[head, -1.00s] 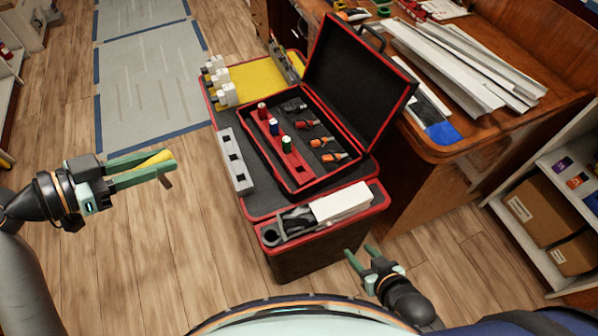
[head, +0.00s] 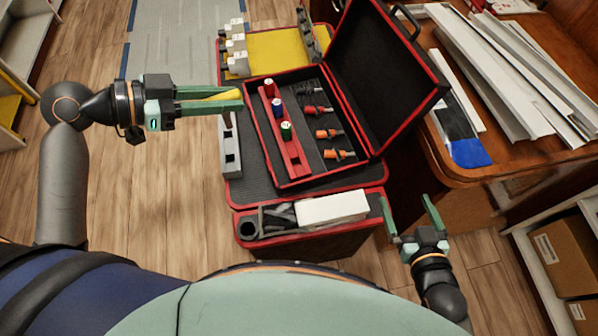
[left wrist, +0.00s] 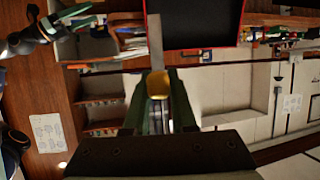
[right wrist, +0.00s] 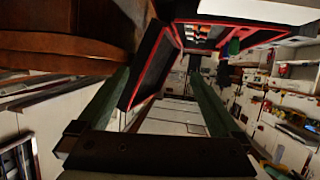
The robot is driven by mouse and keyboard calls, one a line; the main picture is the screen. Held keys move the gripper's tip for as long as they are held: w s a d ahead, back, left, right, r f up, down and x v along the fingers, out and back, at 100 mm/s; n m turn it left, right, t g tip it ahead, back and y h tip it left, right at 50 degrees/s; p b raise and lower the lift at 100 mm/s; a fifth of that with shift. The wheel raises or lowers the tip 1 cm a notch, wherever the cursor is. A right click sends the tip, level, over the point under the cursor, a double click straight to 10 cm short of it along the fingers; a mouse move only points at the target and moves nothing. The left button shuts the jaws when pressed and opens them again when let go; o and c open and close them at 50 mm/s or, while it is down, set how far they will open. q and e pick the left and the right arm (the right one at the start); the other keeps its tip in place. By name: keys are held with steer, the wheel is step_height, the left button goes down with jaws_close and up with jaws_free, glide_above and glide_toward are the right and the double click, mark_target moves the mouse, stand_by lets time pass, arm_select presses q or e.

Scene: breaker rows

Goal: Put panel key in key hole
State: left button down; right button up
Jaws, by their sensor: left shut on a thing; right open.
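The panel key, with a yellow handle (head: 222,96), is held between the fingers of my left gripper (head: 240,98). In the left wrist view the yellow handle (left wrist: 158,85) sits between the fingers and a grey shaft extends away from it. My left gripper is above the left edge of the workbench, over the upper end of a grey strip (head: 224,152) with dark square holes. The gripper partly hides that strip. I cannot tell which opening is the key hole. My right gripper (head: 408,204) is open and empty, right of the bench's front corner.
An open black case (head: 286,184) with red edges holds coloured cylinders and orange-handled pieces; its raised lid (head: 375,85) stands at the right. White breakers (head: 237,65) stand on a yellow panel (head: 275,55) behind. A white box (head: 332,209) lies in the front tray. A wooden desk (head: 520,160) is at the right.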

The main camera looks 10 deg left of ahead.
arm_select(q)
step_height(320, 180, down, 6)
steer(key=b, duration=0.5)
arm_select(e)
step_height(320, 180, up, 8)
steer(key=w+a+r+n+t+y+b, duration=0.1)
steer(key=w+a+n+t+y+b, duration=0.2)
steer(key=t+b, duration=0.35)
steer(key=s+r+n+t+y+b, duration=0.2)
steer(key=s+r+n+y+b, duration=0.5)
steer(key=y+b, duration=0.15)
arm_select(q)
steer(key=m+b, duration=0.1)
steer(key=b, duration=0.2)
glide_above(297, 155)
steer(key=s, duration=0.2)
step_height(297, 155, down, 23)
steer(key=shift+d+f+g+h+b, duration=0.15)
steer(key=shift+f+b, duration=0.4)
steer(key=shift+f, duration=0.3)
steer(key=shift+d+f+g+h+b, duration=0.15)
steer(key=shift+f+b, duration=0.35)
steer(key=shift+f, duration=0.35)
arm_select(e)
step_height(297, 155, down, 6)
steer(key=a+m, duration=0.1)
steer(key=shift+a, duration=0.15)
steer(key=shift+y, duration=0.25)
